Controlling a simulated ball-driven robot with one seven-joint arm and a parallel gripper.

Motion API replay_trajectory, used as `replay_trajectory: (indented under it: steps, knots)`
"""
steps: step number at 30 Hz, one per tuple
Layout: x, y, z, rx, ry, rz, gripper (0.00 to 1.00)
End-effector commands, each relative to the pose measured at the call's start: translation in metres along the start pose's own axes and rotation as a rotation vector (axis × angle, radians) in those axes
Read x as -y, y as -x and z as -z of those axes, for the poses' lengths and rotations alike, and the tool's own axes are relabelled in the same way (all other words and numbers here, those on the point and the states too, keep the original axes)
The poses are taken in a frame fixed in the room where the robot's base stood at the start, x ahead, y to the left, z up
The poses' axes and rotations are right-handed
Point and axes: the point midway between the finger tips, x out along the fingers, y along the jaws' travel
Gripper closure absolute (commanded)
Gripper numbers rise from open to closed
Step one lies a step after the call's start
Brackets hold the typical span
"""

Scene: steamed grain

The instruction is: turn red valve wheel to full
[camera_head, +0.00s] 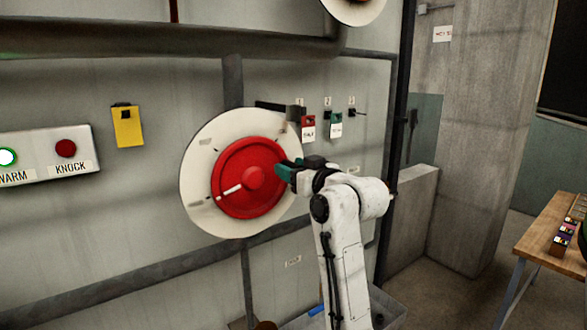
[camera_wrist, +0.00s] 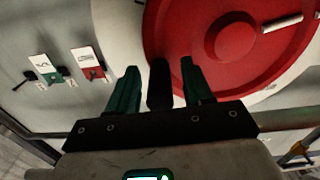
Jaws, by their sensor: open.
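The red valve wheel (camera_head: 235,178) is mounted on a round cream dial plate (camera_head: 203,150) on the wall. A white pointer bar on it points to the lower left in the head view. In the wrist view the red wheel (camera_wrist: 190,35) fills the upper right. My gripper (camera_head: 283,170) is at the wheel's right edge. In the wrist view my gripper (camera_wrist: 158,85) has its two green fingers apart, with a dark peg-like handle (camera_wrist: 159,85) between them. I cannot tell whether the fingers touch it. My arm hides part of the plate's right side.
Red-and-white (camera_head: 309,128) and green-and-white tags (camera_head: 336,126) hang right of the dial. A yellow tag (camera_head: 127,126) and a panel with a KNOCK button (camera_head: 66,148) are at left. Pipes cross the wall. A wooden table (camera_head: 545,235) stands at far right.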

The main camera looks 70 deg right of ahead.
Motion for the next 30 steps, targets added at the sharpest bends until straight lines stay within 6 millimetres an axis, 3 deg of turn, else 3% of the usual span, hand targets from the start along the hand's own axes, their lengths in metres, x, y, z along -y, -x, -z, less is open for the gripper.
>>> replay_trajectory:
  steps: [4, 20, 30]
  knots:
    - [0.0, 0.0001, -0.0001, 0.0, 0.0, 0.0, 0.49]
    - [-0.0001, 0.0004, -0.0003, 0.001, 0.0, 0.0, 1.0]
    - [-0.0001, 0.0005, -0.0004, 0.001, 0.0, 0.0, 1.0]
